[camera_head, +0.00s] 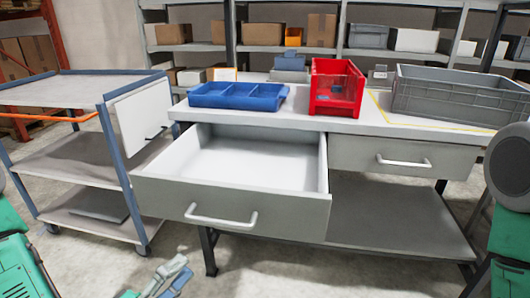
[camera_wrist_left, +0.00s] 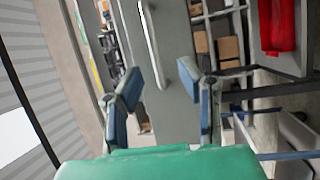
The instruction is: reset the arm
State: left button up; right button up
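My left gripper (camera_head: 170,272) is low at the bottom of the head view, in front of and below the open left drawer (camera_head: 232,215). In the left wrist view its two blue-grey fingers (camera_wrist_left: 159,78) are spread apart with nothing between them. A grey drawer front (camera_wrist_left: 170,100) with a pale handle shows beyond the fingers, apart from them. The left drawer is pulled out and looks empty; its handle (camera_head: 221,217) is free. My right gripper is out of view; only part of my right arm shows at the right edge.
The workbench (camera_head: 290,121) carries a blue divided tray (camera_head: 238,97), a red bin (camera_head: 336,87) and a grey crate (camera_head: 455,95). The right drawer (camera_head: 405,158) is shut. A trolley (camera_head: 75,160) stands left. Open floor lies before the bench.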

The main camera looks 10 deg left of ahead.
pick_arm(q)
jog(key=s+d+f+m+g+y+p, duration=0.1)
jog(key=s+d+f+m+g, duration=0.1)
jog(key=s+f+m+g, duration=0.35)
jog(key=s+d+f+m+g+y+p, duration=0.1)
jog(key=s+d+f+m+g+p, duration=0.15)
jog(key=f+g, duration=0.5)
jog(key=s+a+f+m+g+y, duration=0.4)
jog(key=s+a+f+y, duration=0.1)
jog(key=s+a, duration=0.4)
jog(key=a+y+p, duration=0.1)
jog(key=a, duration=0.1)
jog(key=shift+a+y, duration=0.3)
